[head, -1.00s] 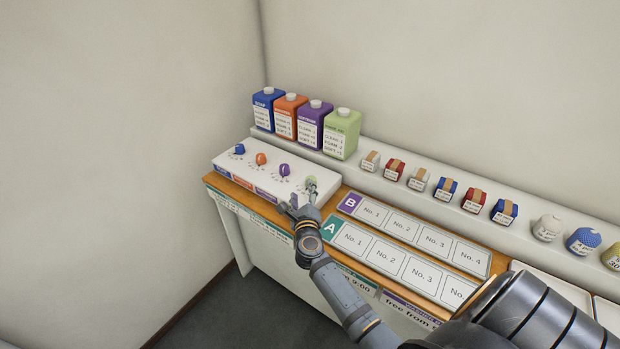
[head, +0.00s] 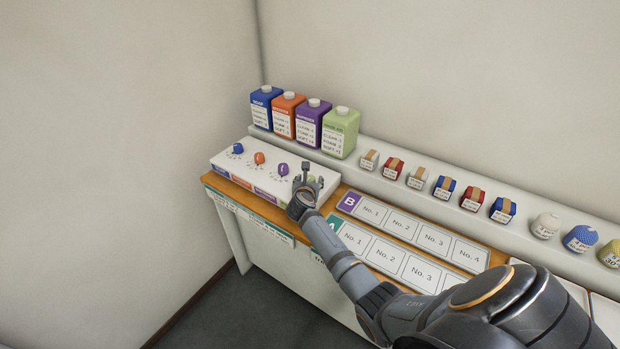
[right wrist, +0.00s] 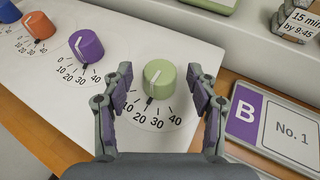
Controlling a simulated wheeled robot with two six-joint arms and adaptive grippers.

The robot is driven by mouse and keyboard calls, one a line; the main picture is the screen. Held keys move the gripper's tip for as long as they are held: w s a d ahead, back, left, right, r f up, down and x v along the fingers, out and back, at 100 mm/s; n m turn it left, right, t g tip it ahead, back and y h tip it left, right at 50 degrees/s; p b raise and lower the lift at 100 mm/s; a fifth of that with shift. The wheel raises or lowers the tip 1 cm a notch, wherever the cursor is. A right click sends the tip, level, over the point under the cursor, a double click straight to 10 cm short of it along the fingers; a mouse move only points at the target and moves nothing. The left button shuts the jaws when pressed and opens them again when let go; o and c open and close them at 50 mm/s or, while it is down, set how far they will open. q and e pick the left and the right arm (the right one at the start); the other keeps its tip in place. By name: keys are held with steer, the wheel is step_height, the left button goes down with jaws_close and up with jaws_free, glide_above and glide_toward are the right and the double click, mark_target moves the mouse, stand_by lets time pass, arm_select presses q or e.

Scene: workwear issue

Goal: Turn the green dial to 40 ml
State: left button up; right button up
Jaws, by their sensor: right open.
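The green dial (right wrist: 159,78) sits on a white panel in the right wrist view, with a printed scale of 10, 20, 30 and 40 below it. My right gripper (right wrist: 160,88) is open, with one finger on each side of the dial and a visible gap to both. In the head view my right gripper (head: 306,178) is over the right end of the panel and mostly hides the green dial. My left gripper is not in view.
Purple (right wrist: 86,46), orange (right wrist: 38,25) and blue dials stand in a row left of the green one. Blue, orange, purple and green (head: 340,132) jugs stand behind the panel. Board B (right wrist: 275,125) lies close to the right finger.

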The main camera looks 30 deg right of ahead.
steer(key=shift+x, duration=1.15)
steer(key=c, duration=1.2)
